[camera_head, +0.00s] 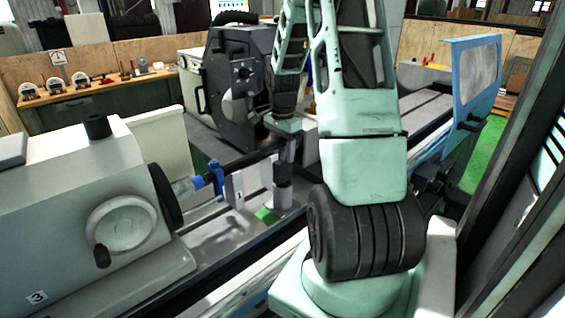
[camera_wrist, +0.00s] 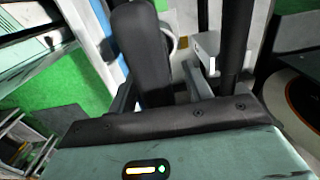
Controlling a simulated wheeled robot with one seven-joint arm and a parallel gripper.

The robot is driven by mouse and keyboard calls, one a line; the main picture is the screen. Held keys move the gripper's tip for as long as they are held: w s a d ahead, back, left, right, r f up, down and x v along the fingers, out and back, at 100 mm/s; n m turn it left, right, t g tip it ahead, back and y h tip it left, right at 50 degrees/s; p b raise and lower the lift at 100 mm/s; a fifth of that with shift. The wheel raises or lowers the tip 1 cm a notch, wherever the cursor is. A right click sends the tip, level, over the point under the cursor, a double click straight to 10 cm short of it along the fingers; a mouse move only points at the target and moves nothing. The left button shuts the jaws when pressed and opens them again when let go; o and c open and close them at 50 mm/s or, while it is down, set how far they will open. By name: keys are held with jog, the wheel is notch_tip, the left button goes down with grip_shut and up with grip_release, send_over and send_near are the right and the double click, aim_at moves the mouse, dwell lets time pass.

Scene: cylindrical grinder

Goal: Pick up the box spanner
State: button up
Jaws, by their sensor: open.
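I cannot pick out the box spanner with certainty in either view.
The grinder headstock (camera_head: 80,205) with its handwheel (camera_head: 122,225) stands left. A blue clamp (camera_head: 217,177) sits on the bar. The dark wheel housing (camera_head: 238,85) is behind. A wooden bench (camera_head: 85,98) with gauges stands back left. A blue-framed guard (camera_head: 478,80) is right.

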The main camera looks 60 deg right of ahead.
grip_shut()
jog(key=shift+r, duration=0.15)
